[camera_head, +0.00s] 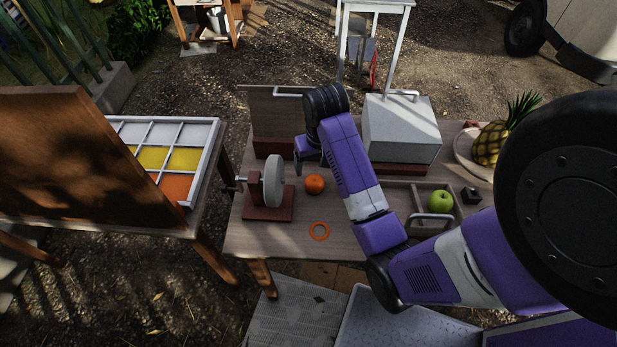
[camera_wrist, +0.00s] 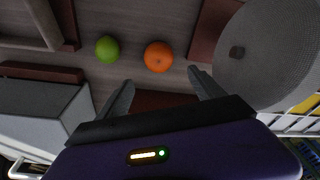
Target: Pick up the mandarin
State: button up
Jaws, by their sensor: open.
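The mandarin (camera_head: 314,184) is a small round orange fruit resting on the wooden table, just right of the grindstone. In the wrist view the mandarin (camera_wrist: 158,56) lies just beyond the fingertips, roughly centred between them. My gripper (camera_wrist: 161,78) is open, with two dark fingers spread and nothing between them. In the head view my arm reaches over the table, and the gripper is near the mandarin's far side, partly hidden by the arm. I cannot tell its exact height.
A grindstone (camera_head: 273,181) stands close left of the mandarin. A green fruit (camera_wrist: 107,49) lies near it in the wrist view. A grey box (camera_head: 401,130) stands behind.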

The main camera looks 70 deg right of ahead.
aim_at(315, 180)
jog(key=shift+s+a, duration=0.3)
jog(key=shift+s, duration=0.05)
jog(key=shift+s+f, duration=0.1)
jog(key=shift+f, duration=0.2)
jog(key=f, duration=0.2)
jog(key=f+p, duration=0.1)
jog(key=f, duration=0.2)
jog(key=w+f, duration=0.1)
jog(key=f, duration=0.1)
jog(key=shift+d+f, duration=0.15)
jog(key=shift+d, duration=0.05)
jog(key=shift+c, duration=0.5)
